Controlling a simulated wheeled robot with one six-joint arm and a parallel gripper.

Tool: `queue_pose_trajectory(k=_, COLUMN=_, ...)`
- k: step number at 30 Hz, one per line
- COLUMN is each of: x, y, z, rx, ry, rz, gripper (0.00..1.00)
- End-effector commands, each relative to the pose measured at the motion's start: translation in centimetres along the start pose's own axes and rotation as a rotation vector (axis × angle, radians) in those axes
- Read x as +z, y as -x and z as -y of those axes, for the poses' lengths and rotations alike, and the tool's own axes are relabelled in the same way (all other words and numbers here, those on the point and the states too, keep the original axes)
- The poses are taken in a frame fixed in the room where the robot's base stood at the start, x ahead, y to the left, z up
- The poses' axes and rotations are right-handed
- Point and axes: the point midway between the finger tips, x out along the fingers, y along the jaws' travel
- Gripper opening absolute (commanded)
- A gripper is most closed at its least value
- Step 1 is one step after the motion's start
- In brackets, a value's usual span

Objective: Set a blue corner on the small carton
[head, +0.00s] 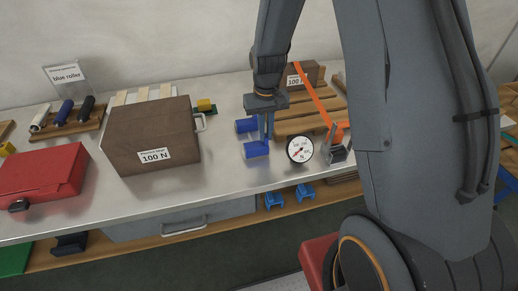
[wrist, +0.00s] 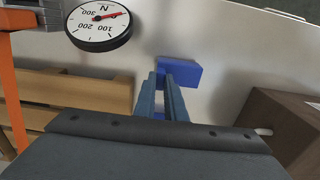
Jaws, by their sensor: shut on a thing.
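My gripper (head: 264,134) is shut on a blue corner (head: 256,149) over the front middle of the bench. One blue part shows in front of the fingers and another behind them. In the wrist view the fingers (wrist: 168,98) close on the blue corner (wrist: 181,73), whose far part sticks out beyond the tips. I cannot tell whether it touches the bench top.
A larger brown carton (head: 150,135) marked 100 N stands to the left. A round gauge (head: 300,149) and a grey metal tool (head: 336,150) sit right of the gripper. A red case (head: 43,172) is at far left. Blue corners (head: 275,200) lie on the lower shelf.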

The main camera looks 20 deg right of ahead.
Motion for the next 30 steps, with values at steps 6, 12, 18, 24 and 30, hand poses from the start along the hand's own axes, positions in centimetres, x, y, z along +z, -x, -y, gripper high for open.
queue_pose_trajectory(k=6, x=0.1, y=1.9, z=0.0, rx=0.0, ry=0.0, rz=-0.001, gripper=0.0)
queue_pose_trajectory(k=12, x=0.0, y=3.3, z=0.0, rx=0.0, ry=0.0, rz=-0.001, gripper=0.0)
queue_pose_trajectory(k=18, x=0.0, y=4.8, z=0.0, rx=0.0, ry=0.0, rz=-0.001, gripper=0.0)
queue_pose_trajectory(k=24, x=0.0, y=6.2, z=0.0, rx=0.0, ry=0.0, rz=-0.001, gripper=0.0)
queue_pose_trajectory(k=30, x=0.0, y=7.2, z=0.0, rx=0.0, ry=0.0, rz=0.0, gripper=0.0)
